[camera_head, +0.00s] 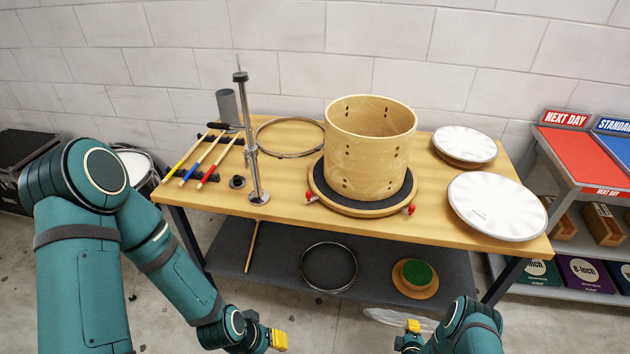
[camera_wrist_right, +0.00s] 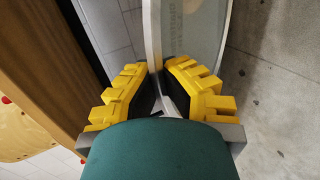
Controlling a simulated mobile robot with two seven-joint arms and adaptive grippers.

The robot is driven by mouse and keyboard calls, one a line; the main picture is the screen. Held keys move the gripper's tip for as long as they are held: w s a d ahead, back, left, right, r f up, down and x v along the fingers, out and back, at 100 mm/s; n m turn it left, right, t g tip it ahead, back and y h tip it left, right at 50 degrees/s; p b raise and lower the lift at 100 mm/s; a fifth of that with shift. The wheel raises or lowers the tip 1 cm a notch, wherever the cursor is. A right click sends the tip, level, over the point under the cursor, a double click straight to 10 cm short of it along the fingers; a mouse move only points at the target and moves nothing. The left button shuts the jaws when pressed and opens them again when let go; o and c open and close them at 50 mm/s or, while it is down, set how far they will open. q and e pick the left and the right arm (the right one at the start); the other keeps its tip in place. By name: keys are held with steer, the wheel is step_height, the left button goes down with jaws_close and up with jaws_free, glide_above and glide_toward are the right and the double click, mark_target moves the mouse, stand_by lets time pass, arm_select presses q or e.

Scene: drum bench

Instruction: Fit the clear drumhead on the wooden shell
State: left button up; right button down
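The wooden shell (camera_head: 368,150) stands upright, open end up, on a round black-topped stand with red knobs (camera_head: 360,200) on the bench. The clear drumhead (camera_head: 398,320) shows edge-on as a thin see-through disc in front of the bench, low in the head view. My right gripper (camera_head: 412,327) is at its edge. In the right wrist view, the yellow fingers (camera_wrist_right: 160,84) close on the rim of the drumhead (camera_wrist_right: 196,28), which stands on edge between them. My left gripper (camera_head: 278,340) is low in front of the bench, apart from everything; its finger gap is unclear.
Two white drumheads (camera_head: 498,206) (camera_head: 464,143) lie at the bench's right. A metal hoop (camera_head: 290,154) lies behind the shell's left. A tall metal stand (camera_head: 250,140) and several coloured sticks (camera_head: 200,155) are on the left. The lower shelf (camera_head: 225,250) holds another hoop (camera_head: 329,286).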

steer(key=w+a+r+n+y, duration=0.1)
steer(key=w+a+r, duration=0.15)
steer(key=r, duration=0.55)
steer(key=w+a+r+b, duration=0.1)
steer(key=w+r, duration=0.2)
steer(key=r, duration=0.5)
steer(key=w+a+r+n+y, duration=0.1)
steer(key=w+a+r, duration=0.15)
steer(key=r, duration=0.55)
steer(key=s+a+r, duration=0.3)
steer(key=a+r, duration=0.1)
steer(key=r, duration=0.5)
steer(key=s+a+r+n+y+b, duration=0.1)
steer(key=s+a+r, duration=0.2)
steer(key=r, duration=0.6)
steer(key=shift+s+a, duration=0.15)
steer(key=shift+a, duration=0.65)
steer(key=shift+d, duration=0.1)
